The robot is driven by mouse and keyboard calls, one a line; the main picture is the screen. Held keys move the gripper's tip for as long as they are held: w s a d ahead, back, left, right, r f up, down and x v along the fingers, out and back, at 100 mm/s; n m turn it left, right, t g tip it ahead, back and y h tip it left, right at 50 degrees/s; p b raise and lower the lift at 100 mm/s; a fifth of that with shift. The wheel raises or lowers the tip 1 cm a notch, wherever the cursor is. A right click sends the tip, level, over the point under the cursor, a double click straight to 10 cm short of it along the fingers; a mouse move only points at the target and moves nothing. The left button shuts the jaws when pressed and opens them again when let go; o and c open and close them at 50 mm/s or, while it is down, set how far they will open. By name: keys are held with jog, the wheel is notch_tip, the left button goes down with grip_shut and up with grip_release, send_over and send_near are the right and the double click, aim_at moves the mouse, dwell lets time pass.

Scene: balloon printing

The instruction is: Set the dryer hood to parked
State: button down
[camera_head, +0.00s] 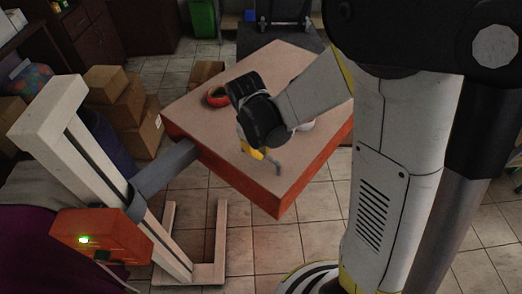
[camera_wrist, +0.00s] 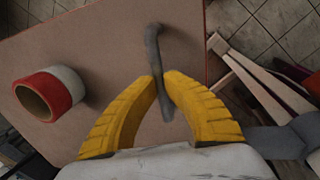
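A large slab with a tan top and orange sides (camera_head: 196,122), which I take to be the dryer hood, joins a white upright stand (camera_head: 88,160) through a grey arm (camera_head: 165,176). A grey bent bar, like a handle, (camera_head: 274,163) rises at the slab's top; it also shows in the wrist view (camera_wrist: 153,45). My gripper (camera_head: 256,153) is over the slab near its front edge. In the wrist view, its yellow fingertips (camera_wrist: 162,76) close on both sides of the bar and appear to touch it. The bar's foot is partly hidden.
A red and white tape roll (camera_head: 217,96) lies on the slab; it is left of my fingers in the wrist view (camera_wrist: 50,92). An orange box with a green light (camera_head: 100,237) is on the stand. Cardboard boxes (camera_head: 120,100) stand behind left. Tiled floor lies open in front.

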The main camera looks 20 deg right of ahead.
aim_at(209, 106)
dwell(0.3)
jog(key=w+n, duration=0.1)
jog(key=w, duration=0.4)
jog(key=w+a+n+b, duration=0.1)
jog(key=w, duration=0.4)
jog(key=w+n+b, duration=0.1)
jog(key=w+n, duration=0.1)
jog(key=w, duration=0.4)
jog(key=shift+w+a+f+t+y, duration=0.1)
jog(key=shift+a+t+y, duration=0.1)
jog(key=shift+t+y, duration=0.1)
jog(key=w+a+n, duration=0.1)
jog(key=w+a, duration=0.1)
jog(key=w, duration=0.2)
jog(key=w+a+n, duration=0.1)
jog(key=w+a, duration=0.1)
jog(key=w, duration=0.3)
jog(key=w+a+n, duration=0.2)
jog(key=w, duration=0.3)
jog(key=shift+w+a+y, duration=0.25)
jog(key=shift+a+y, duration=0.05)
jog(key=shift+a, duration=0.05)
jog(key=shift+w+a, duration=0.5)
jog(key=shift+w, duration=0.2)
jog(key=shift+n, duration=0.3)
jog(key=shift+a+r+t, duration=0.15)
jog(key=shift+r+t, duration=0.05)
jog(key=shift+t, duration=0.1)
